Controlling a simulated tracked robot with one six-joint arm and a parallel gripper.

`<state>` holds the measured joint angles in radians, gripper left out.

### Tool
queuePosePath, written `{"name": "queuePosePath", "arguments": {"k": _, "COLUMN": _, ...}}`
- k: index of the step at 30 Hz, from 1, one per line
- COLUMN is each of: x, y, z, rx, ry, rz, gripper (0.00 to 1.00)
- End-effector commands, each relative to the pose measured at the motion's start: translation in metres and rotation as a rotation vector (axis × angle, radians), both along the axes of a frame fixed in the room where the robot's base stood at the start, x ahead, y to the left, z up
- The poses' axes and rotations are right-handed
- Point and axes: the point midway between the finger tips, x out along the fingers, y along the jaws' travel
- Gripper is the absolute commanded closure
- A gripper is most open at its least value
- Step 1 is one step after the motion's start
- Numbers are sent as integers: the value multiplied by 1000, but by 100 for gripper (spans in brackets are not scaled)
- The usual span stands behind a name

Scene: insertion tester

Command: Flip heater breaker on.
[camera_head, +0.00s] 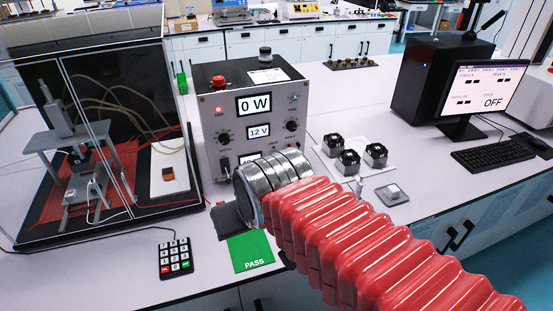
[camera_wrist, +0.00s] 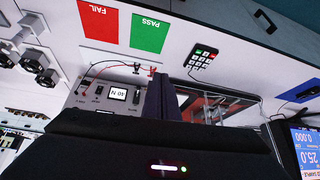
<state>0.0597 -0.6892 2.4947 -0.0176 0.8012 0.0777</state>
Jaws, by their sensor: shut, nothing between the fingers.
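The grey control box (camera_head: 207,130) stands at the middle of the bench in the head view, its displays reading 0 W and 12 V. A dark switch (camera_head: 225,166) sits low on its left front, close to my silver wrist; its label is too small to read. In the wrist view the box face appears upside down, with a 40 N display (camera_wrist: 118,94) and a dark switch (camera_wrist: 134,97) beside it. My gripper (camera_wrist: 161,80) is shut and empty, its fingers just right of that switch in the picture. I cannot tell whether they touch the box.
A clear enclosure (camera_head: 115,165) with a test rig stands left. A keypad (camera_head: 175,256) and green PASS mat (camera_head: 250,252) lie in front; a red FAIL mat (camera_wrist: 97,21) shows in the wrist view. Several fans (camera_head: 348,162) sit right. The monitor (camera_head: 487,92) reads OFF.

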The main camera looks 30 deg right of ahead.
Motion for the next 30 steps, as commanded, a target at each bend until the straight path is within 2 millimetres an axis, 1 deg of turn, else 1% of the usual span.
{"name": "queuePosePath", "arguments": {"k": 1, "x": 10, "y": -9, "z": -3, "rx": 7, "ry": -12, "rz": -48, "gripper": 100}}
{"name": "queuePosePath", "arguments": {"k": 6, "x": 47, "y": -39, "z": -11, "rx": 46, "ry": -87, "rz": -223, "gripper": 100}}
{"name": "queuePosePath", "arguments": {"k": 15, "x": 104, "y": -95, "z": -28, "rx": 148, "ry": -238, "rz": -496, "gripper": 100}}
{"name": "queuePosePath", "arguments": {"k": 21, "x": 134, "y": -131, "z": -44, "rx": 242, "ry": -340, "rz": -649, "gripper": 100}}
{"name": "queuePosePath", "arguments": {"k": 26, "x": 153, "y": -160, "z": -57, "rx": 322, "ry": -421, "rz": -761, "gripper": 100}}
{"name": "queuePosePath", "arguments": {"k": 30, "x": 168, "y": -180, "z": -71, "rx": 427, "ry": -481, "rz": -836, "gripper": 100}}
